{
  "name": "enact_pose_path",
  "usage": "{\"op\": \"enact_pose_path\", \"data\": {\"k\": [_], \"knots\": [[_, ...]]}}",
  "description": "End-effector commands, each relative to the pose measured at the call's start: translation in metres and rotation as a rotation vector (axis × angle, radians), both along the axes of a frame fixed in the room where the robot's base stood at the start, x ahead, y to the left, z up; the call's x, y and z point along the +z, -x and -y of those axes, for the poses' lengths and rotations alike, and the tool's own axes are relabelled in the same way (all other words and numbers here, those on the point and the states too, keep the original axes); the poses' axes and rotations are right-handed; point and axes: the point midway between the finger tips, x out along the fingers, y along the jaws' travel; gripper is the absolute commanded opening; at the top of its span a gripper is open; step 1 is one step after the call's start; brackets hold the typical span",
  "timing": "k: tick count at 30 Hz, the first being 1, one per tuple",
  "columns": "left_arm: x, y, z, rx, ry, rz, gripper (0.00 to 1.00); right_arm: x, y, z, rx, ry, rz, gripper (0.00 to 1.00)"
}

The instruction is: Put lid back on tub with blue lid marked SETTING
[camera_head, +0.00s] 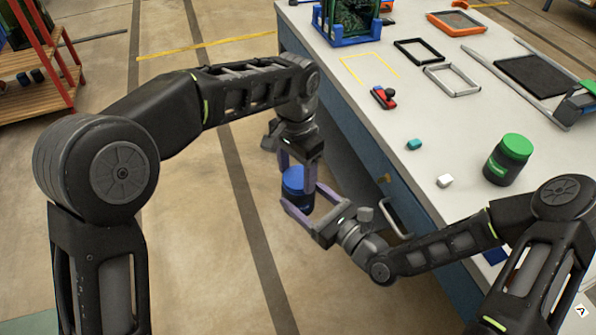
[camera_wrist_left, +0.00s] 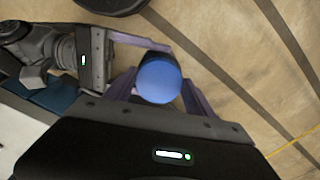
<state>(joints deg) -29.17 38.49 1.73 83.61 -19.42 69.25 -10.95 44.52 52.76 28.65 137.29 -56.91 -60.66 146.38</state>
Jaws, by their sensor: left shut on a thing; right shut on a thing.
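The blue lid (camera_head: 296,178) sits at the top of a dark tub (camera_head: 299,204), in the air beside the table. The blue lid also shows face-on in the left wrist view (camera_wrist_left: 160,82). My left gripper (camera_head: 296,181) reaches down from above and is shut on the lid. My right gripper (camera_head: 312,205) comes in from the right, lower down, and is shut on the tub. Lid and tub look lined up, but I cannot tell whether the lid is seated. Fingers hide part of the tub, and no SETTING marking is readable.
A dark jar with a green lid (camera_head: 508,160) stands on the white table (camera_head: 460,120). Near it are a white cube (camera_head: 444,181), a teal block (camera_head: 414,144) and a red-and-black item (camera_head: 384,97). Frames lie farther back. A red shelf (camera_head: 40,75) stands left; open floor lies below the grippers.

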Motion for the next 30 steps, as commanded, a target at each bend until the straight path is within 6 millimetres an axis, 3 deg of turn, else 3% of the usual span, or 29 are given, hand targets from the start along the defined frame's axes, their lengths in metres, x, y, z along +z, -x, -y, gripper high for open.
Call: {"op": "enact_pose_path", "data": {"k": [24,30], "knots": [[-0.0012,-0.0109,0.0055,-2.346,-0.008,0.014,0.26,-0.0002,0.0,0.0001,0.0,0.001,-0.001,0.0],[-0.0012,-0.01,0.008,-2.797,-0.01,0.015,0.26,-0.0003,0.0002,0.0001,0.0,0.001,-0.001,0.0]]}}
